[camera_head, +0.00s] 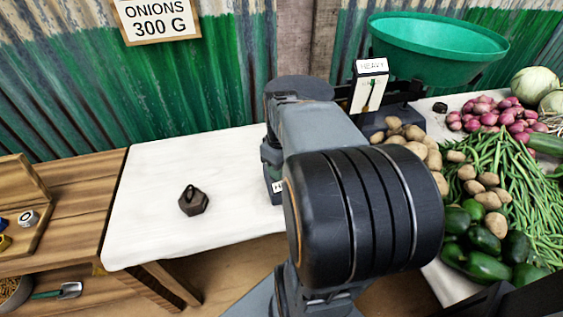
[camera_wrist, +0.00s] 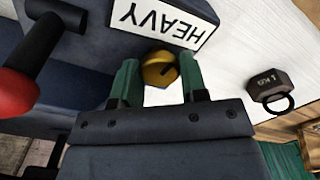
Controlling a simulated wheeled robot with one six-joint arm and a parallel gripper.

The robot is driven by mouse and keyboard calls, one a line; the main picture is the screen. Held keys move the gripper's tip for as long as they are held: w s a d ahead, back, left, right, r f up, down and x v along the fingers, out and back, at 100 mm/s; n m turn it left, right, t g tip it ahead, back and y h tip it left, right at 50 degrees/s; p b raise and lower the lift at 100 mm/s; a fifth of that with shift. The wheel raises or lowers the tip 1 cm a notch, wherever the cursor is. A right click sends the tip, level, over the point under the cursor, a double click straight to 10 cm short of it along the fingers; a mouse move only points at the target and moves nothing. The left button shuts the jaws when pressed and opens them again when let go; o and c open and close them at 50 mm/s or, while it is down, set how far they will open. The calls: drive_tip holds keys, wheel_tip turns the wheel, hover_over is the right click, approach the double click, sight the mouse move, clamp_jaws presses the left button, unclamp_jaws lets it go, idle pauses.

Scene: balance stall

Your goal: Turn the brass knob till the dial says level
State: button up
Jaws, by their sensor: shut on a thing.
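In the wrist view the brass knob (camera_wrist: 157,68) sticks out from the blue-grey scale body (camera_wrist: 75,55), beside a white HEAVY label (camera_wrist: 160,20) seen upside down. My gripper (camera_wrist: 160,76) is shut on the knob, with a green fingertip on each side of it. A dark slot shows on the knob's face. In the head view my arm hides the knob and my gripper. The dial (camera_head: 367,96) stands upright behind my arm, under a sign reading HEAVY. A thin dark pointer shows on it, but its exact reading is too small to tell.
A dark iron weight (camera_head: 194,201) stands on the white tabletop (camera_head: 240,160); most of the left tabletop is clear. A green pan (camera_head: 435,40) sits on the scale. Potatoes (camera_head: 415,140), onions (camera_head: 490,115) and green beans (camera_head: 520,185) lie at right. A red-ended lever (camera_wrist: 18,92) is near the scale.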

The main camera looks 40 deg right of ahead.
drive_tip(key=shift+n+p, duration=0.65)
drive_tip(key=shift+n, duration=1.15)
drive_tip(key=o, duration=0.9)
drive_tip(key=shift+r, duration=0.15)
wheel_tip(320, 180, up, 14)
drive_tip(key=p, duration=0.3)
drive_tip(key=shift+f+p, duration=0.2)
drive_tip(key=shift+p, duration=0.2)
